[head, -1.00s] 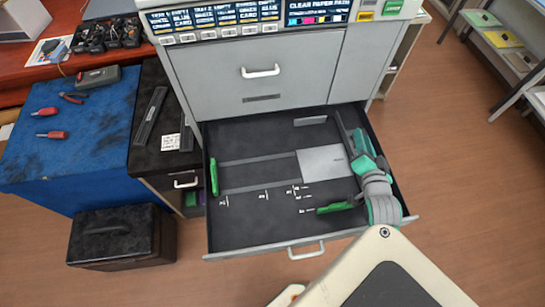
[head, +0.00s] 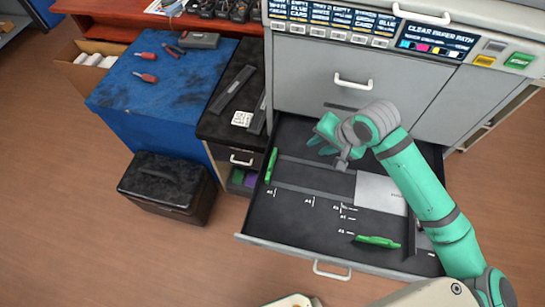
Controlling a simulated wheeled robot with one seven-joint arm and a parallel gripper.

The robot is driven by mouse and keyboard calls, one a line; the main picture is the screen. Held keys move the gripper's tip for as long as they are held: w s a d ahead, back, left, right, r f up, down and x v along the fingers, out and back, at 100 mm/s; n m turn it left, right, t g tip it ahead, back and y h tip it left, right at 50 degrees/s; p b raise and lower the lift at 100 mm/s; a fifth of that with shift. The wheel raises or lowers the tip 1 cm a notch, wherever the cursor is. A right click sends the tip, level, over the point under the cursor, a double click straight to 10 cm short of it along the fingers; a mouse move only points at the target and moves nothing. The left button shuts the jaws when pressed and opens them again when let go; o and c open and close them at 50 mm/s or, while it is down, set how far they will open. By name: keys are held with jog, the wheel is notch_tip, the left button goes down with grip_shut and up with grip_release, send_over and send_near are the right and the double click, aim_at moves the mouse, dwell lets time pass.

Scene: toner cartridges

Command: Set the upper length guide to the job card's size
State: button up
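The open drawer (head: 290,228) is a dark tray with two grey rails running left to right and white size marks along the front of them. A green guide (head: 271,166) stands upright at the left end of the rails, and I take it for the length guide. A second green guide (head: 377,241) lies near the drawer's front right. My gripper (head: 322,140) is over the back of the drawer, to the right of the left guide and apart from it. Its fingers are small and partly hidden by my wrist. A small white card (head: 242,119) lies on the black cabinet; its print is unreadable.
The machine front (head: 300,65) rises behind the drawer. A blue bench (head: 150,85) with tools stands left, a black case (head: 165,185) on the floor. Floor before the drawer is clear.

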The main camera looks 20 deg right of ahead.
aim_at(271, 162)
jog(key=w+a+r+n+g, duration=0.1)
jog(key=a+r+n+g, duration=0.15)
jog(key=a, duration=0.35)
jog(key=a+r+n+g, duration=0.1)
jog(key=a+r, duration=0.3)
jog(key=a, duration=0.2)
jog(key=f, duration=0.3)
jog(key=w+a+f, duration=0.1)
jog(key=f, duration=0.6)
jog(key=shift+w+a+f, duration=0.2)
jog(key=shift+w+f, duration=0.05)
grip_shut()
dwell(0.5)
